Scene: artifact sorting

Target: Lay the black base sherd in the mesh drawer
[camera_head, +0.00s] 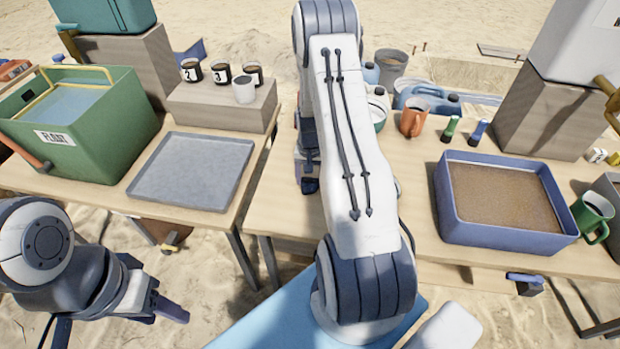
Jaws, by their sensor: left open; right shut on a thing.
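My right arm crosses the middle of the view and covers much of the right table. Part of my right gripper (309,182) shows at the arm's left edge, low over that table's left part. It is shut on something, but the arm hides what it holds. I cannot make out the black base sherd. A blue-walled tray with a brown, mesh-like floor (447,213) stands on the right table, right of my arm. It may be the mesh drawer, and it looks empty. My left gripper (163,300) is open and empty at the lower left, in front of the left table.
A green float tank (120,118), a grey tray (190,170) and numbered cups (221,73) on a block occupy the left table. An orange mug (414,117), small bottles (478,132) and a green mug (592,215) stand around the blue tray. A gap separates the tables.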

